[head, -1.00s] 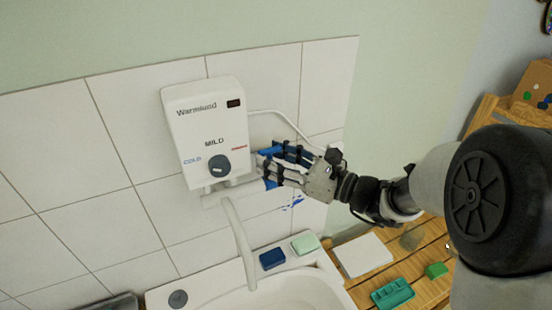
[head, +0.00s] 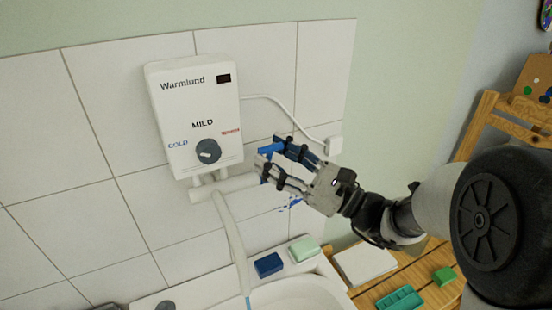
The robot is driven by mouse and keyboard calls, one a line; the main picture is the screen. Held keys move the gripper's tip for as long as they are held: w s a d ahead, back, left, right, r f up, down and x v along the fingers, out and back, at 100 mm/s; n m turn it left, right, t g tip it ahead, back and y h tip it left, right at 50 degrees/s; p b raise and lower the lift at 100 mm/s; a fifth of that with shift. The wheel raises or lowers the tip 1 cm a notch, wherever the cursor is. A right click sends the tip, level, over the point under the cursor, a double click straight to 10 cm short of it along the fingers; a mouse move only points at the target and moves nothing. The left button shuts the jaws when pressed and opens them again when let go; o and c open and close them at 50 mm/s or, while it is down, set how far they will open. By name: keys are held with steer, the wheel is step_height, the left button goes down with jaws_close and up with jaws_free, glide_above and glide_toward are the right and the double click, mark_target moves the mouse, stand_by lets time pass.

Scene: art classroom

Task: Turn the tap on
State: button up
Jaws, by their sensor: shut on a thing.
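The tap is a white pipe under the heater, with a long curved spout (head: 232,240) hanging over the basin. Its blue handle (head: 272,148) is at the right end of the pipe. My gripper (head: 268,160) reaches in from the right and is shut on the blue handle, with its fingers hiding part of it. A light blue bit shows at the spout's lower end at the picture's bottom edge; I cannot clearly tell whether it is water. The white Warmlund heater (head: 195,105) with a dark dial (head: 208,151) is on the tiled wall above the tap.
A dark blue sponge (head: 268,265) and a pale green soap (head: 304,248) lie on the rim of the white basin (head: 300,293). A wooden table at the lower right holds a green object (head: 400,298). A white cable runs from the heater to a wall socket (head: 333,146).

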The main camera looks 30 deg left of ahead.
steer(key=o, duration=1.5)
steer(key=shift+d, duration=0.1)
steer(key=v, duration=1.1)
steer(key=shift+d, duration=0.4)
